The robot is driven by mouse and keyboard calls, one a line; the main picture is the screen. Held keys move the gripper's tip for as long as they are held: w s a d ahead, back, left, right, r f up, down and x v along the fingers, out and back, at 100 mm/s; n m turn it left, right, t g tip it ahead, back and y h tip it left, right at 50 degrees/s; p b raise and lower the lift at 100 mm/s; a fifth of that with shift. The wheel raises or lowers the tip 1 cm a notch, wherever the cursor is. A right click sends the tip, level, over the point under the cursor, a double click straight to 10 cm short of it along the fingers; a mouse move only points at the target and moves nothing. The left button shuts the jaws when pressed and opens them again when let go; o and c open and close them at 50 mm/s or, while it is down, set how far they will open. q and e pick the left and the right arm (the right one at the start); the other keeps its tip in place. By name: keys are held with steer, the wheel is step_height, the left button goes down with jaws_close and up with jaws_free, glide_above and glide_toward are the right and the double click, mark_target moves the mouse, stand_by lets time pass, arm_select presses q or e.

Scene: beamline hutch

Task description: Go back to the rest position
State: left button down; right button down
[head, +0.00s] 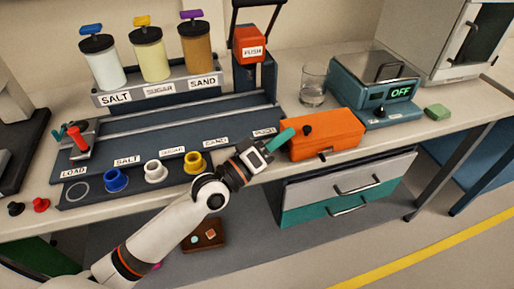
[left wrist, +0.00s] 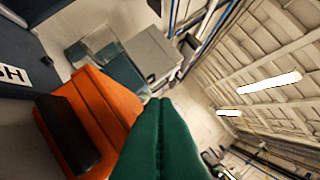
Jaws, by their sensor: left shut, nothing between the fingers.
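My left gripper (head: 275,143) reaches in from the lower left in the head view. Its green fingers are shut with nothing between them, just left of the orange box (head: 325,134) at the bench's front edge. I cannot tell whether the fingers touch the box. In the left wrist view the shut green fingers (left wrist: 158,140) fill the lower middle, and the orange box (left wrist: 100,105) with its dark handle shows close on the left. My right gripper is not in view.
A dark rack (head: 170,125) holds jars labelled SALT, SUGAR and SAND and several coloured cups. A glass (head: 313,85) and a teal device reading OFF (head: 372,92) stand behind the orange box. Drawers (head: 345,190) are below the bench. Floor at the right is clear.

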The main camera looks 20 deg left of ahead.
arm_select(q)
steer(key=s+a, duration=0.5)
steer(key=s, duration=0.2)
steer(key=s+f+m+g+y, duration=0.2)
steer(key=s+f+g+y, duration=0.1)
steer(key=f, duration=0.5)
steer(key=s+f+m+g+y, duration=0.3)
steer(key=s+f+y, duration=0.1)
steer(key=f, duration=0.3)
steer(key=s+a+f+g+y, duration=0.3)
steer(key=s+f, duration=0.1)
steer(key=s, duration=0.2)
steer(key=s+a+f+g+y, duration=0.2)
steer(key=s+a+f+g, duration=0.2)
steer(key=s, duration=0.1)
step_height(320, 180, down, 23)
steer(key=s+g+p, duration=0.1)
steer(key=s+p, duration=0.2)
steer(key=p, duration=0.1)
steer(key=s+a+f+m+g+p, duration=0.1)
steer(key=s+a+f+p, duration=0.1)
steer(key=s+f, duration=0.9)
steer(key=s+p, duration=0.1)
steer(key=s, duration=0.3)
steer(key=shift+s+a+f+g+y, duration=0.25)
steer(key=shift+a+g+y, duration=0.05)
steer(key=shift+a, duration=0.05)
